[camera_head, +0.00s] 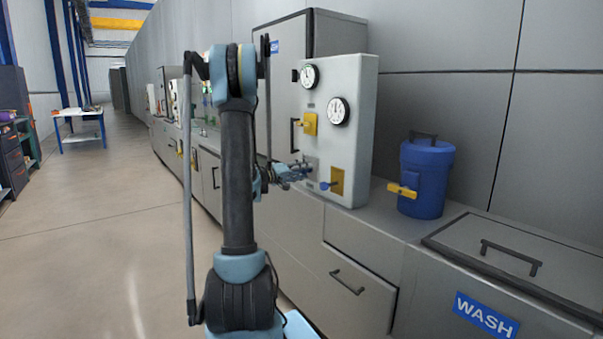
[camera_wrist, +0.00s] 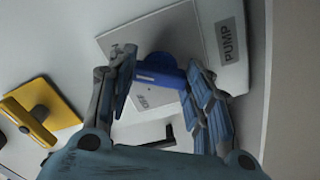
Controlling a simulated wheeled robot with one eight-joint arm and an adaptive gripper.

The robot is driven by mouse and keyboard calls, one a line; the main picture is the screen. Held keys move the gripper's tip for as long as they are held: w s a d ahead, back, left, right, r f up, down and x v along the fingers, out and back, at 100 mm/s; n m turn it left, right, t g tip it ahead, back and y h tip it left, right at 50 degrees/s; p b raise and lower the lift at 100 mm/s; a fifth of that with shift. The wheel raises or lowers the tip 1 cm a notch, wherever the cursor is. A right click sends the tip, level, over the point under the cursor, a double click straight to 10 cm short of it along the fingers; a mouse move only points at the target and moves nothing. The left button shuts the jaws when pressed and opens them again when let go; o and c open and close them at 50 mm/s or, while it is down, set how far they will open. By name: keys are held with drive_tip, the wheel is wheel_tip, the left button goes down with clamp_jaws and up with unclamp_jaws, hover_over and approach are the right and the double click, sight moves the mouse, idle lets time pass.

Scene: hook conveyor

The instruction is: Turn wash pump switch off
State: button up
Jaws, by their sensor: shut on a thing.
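The wash pump switch is a blue handle (camera_wrist: 160,72) on a pale grey plate (camera_wrist: 158,28) beside a "PUMP" label (camera_wrist: 227,42) in the wrist view. My gripper (camera_wrist: 159,80) has its fingers on both sides of the blue handle and is shut on it. In the head view my gripper (camera_head: 303,168) is at the lower left of the grey control panel (camera_head: 352,105). The fingers partly hide the switch there, so its exact angle cannot be told.
A yellow switch (camera_head: 308,124) sits higher on the panel, below two gauges (camera_head: 339,111). Another yellow plate (camera_head: 337,180) is right of my gripper. A blue tank (camera_head: 428,170) with a yellow tap stands on the counter at right.

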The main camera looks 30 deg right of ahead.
drive_tip(key=shift+w+f+n, duration=0.1)
drive_tip(key=shift+n, duration=7.7)
drive_tip(key=o, duration=1)
drive_tip(key=shift+o, duration=0.2)
drive_tip(key=shift+a, duration=0.1)
drive_tip(key=a, duration=1.1)
drive_tip(key=shift+s+a, duration=0.4)
drive_tip(key=shift+s, duration=0.05)
